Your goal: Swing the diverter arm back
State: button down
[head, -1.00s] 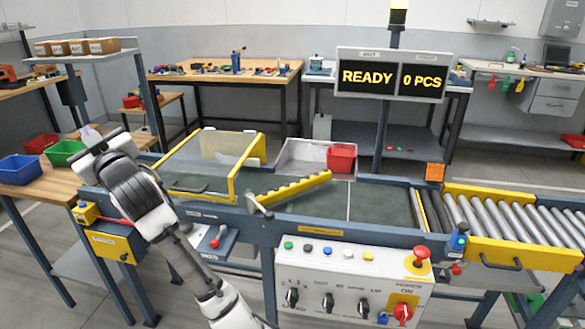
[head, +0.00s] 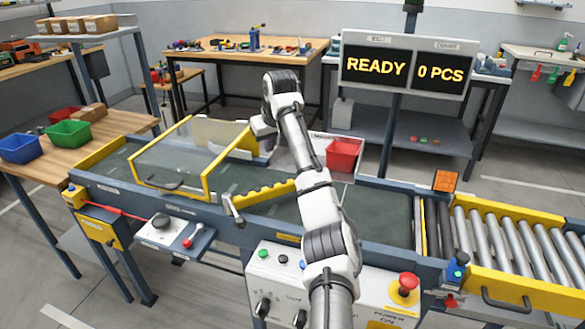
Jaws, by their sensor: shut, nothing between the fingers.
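The diverter arm (head: 265,194) is a yellow bar with a toothed edge. It lies at a slant across the dark green conveyor belt (head: 380,215), from a grey pivot lever (head: 232,210) at the near rail toward the far right. Its right end is hidden behind my arm. My gripper (head: 264,145) is beyond the bar, over the far side of the conveyor, near the clear guard and the grey tray. It is shut and empty. Its fingertips are small and partly hidden, and I cannot tell whether they touch anything.
A clear guard with yellow frames (head: 170,165) covers the belt's left part. A red bin (head: 343,155) sits in the grey tray behind the belt. The control panel (head: 275,262) is at the front, partly behind my arm. The display (head: 402,68) reads READY, 0 PCS. Rollers (head: 490,235) continue right.

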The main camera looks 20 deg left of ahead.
jog(key=shift+w+d+g+h, duration=0.15)
jog(key=shift+d+g, duration=0.05)
jog(key=shift+d, duration=0.45)
jog(key=shift+w+d+g+h, duration=0.15)
jog(key=shift+d+g, duration=0.05)
jog(key=shift+d, duration=0.4)
jog(key=shift+f, duration=0.1)
jog(key=p+x, duration=0.2)
jog(key=x, duration=0.7)
jog(key=shift+a+f, duration=0.15)
jog(key=shift+f, duration=0.2)
jog(key=shift+s+d+p, duration=0.9)
jog(key=shift+s+d, duration=0.45)
jog(key=shift+s, duration=0.05)
jog(key=shift+d+m, duration=0.1)
jog(key=shift+m, duration=0.2)
